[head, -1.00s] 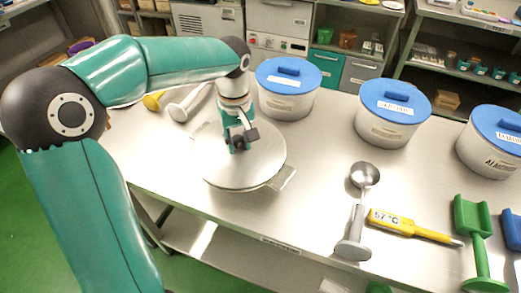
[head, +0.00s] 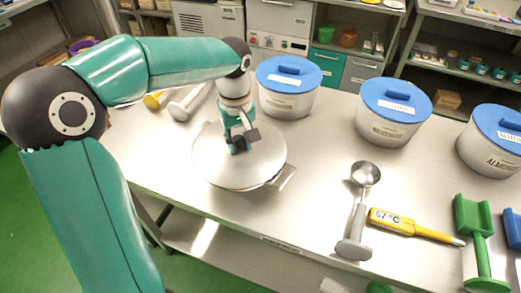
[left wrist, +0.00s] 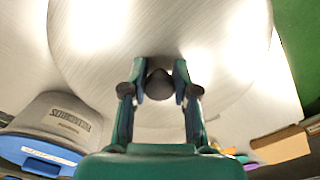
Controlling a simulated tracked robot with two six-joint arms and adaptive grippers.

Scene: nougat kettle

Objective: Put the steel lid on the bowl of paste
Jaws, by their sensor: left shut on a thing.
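The steel lid (head: 222,168) is a round brushed disc over the bowl of paste. Only the bowl's side handle (head: 284,177) and a little of its rim show, so the paste is hidden. I cannot tell whether the lid rests on the rim or is slightly above it. My left gripper (head: 239,145) is shut on the lid's dark knob. In the left wrist view the knob (left wrist: 160,85) sits between the two fingertips, with the lid (left wrist: 150,35) filling the space behind. My right gripper is not in view.
Blue-lidded tubs (head: 287,88) stand along the back of the steel table (head: 310,150). A ladle (head: 364,176), a yellow thermometer (head: 405,223) and a green scoop (head: 474,225) lie to the right. A grey-handled tool (head: 188,103) lies behind the bowl. The table between bowl and ladle is clear.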

